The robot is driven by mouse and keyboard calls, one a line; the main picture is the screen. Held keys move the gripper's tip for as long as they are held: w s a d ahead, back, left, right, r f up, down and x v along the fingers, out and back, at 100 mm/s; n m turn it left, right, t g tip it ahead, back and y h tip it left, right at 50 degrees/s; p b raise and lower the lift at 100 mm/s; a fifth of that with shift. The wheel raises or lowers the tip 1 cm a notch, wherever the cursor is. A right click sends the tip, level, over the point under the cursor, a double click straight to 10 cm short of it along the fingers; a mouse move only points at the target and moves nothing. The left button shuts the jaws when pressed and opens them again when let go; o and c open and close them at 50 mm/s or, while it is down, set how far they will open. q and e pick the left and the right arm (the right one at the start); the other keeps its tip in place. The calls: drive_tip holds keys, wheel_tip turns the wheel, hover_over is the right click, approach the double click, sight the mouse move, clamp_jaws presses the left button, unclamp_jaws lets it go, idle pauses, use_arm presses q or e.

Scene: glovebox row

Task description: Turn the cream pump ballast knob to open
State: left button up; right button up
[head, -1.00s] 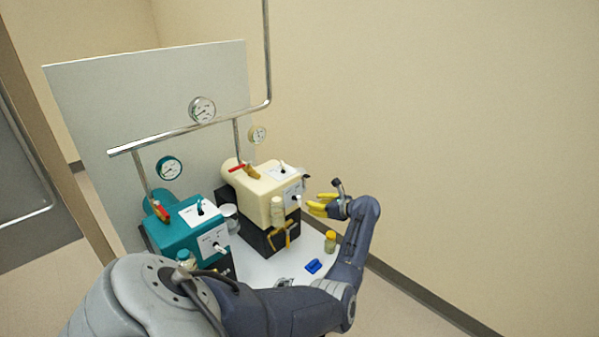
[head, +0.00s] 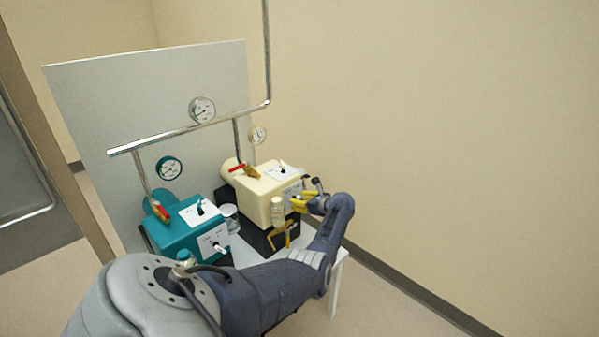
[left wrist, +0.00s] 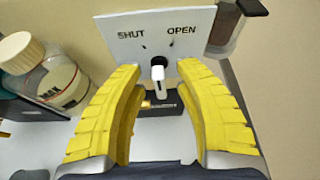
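The cream pump (head: 258,197) stands on the bench in the head view. In the left wrist view its front plate (left wrist: 157,28) reads SHUT on the left and OPEN on the right. The ballast knob (left wrist: 159,80) below the words has a black hub and a white lever; the lever appears low in the picture, and its exact setting is hard to tell. My left gripper (head: 299,203) is at the pump's front right. Its yellow fingers are open, one on each side of the knob, with gaps visible. In the head view my gripper hides the knob. My right gripper is not in view.
A teal pump (head: 180,232) with its own white lever (head: 219,248) stands left of the cream one. A bottle (left wrist: 65,82) is close left of my left gripper. A clear vessel (left wrist: 226,32) hangs upper right. Pipes and gauges (head: 202,109) rise behind.

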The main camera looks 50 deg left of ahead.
use_arm(q)
clamp_jaws()
idle(0.4)
drive_tip(key=shift+w+m+g, duration=0.1)
drive_tip(key=shift+m+g, duration=0.5)
drive_tip(key=shift+m, duration=0.3)
unclamp_jaws()
drive_tip(key=shift+d+r, duration=0.1)
